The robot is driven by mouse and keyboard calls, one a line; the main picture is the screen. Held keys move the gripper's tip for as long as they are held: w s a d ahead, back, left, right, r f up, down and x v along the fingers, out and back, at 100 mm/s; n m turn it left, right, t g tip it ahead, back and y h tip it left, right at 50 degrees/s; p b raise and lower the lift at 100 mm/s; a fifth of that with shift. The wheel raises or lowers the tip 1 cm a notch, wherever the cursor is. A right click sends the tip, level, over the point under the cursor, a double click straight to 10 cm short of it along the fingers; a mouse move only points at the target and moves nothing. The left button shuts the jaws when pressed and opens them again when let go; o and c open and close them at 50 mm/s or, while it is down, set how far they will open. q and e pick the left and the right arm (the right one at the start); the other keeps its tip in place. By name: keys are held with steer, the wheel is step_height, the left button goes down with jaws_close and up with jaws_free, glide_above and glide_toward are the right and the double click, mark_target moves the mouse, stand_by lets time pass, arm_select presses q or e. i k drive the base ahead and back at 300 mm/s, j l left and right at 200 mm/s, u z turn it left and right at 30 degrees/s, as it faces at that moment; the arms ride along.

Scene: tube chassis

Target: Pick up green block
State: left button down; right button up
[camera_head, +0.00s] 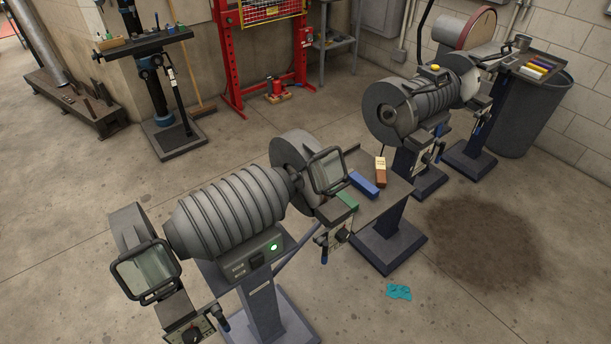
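A green block (347,199) lies on the small grey stand top (392,190) beside the nearest bench grinder. Its near end is partly hidden by the grinder's tool rest and guard. A blue block (364,184) lies just to its right. A brown block with a pale top (380,170) sits farther back on the same stand. Neither of my grippers shows in the head view.
The large bench grinder (230,210) with its clear shields stands close to the left of the blocks. Another grinder (408,105) stands behind right. A teal scrap (399,291) lies on the floor. Open floor (480,310) is at the front right.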

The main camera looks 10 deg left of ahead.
mark_target(349, 200)
steer(key=k+l+u, duration=0.4)
steer(key=l, duration=0.2)
steer(key=k+l+u, duration=0.45)
steer(key=l, duration=0.05)
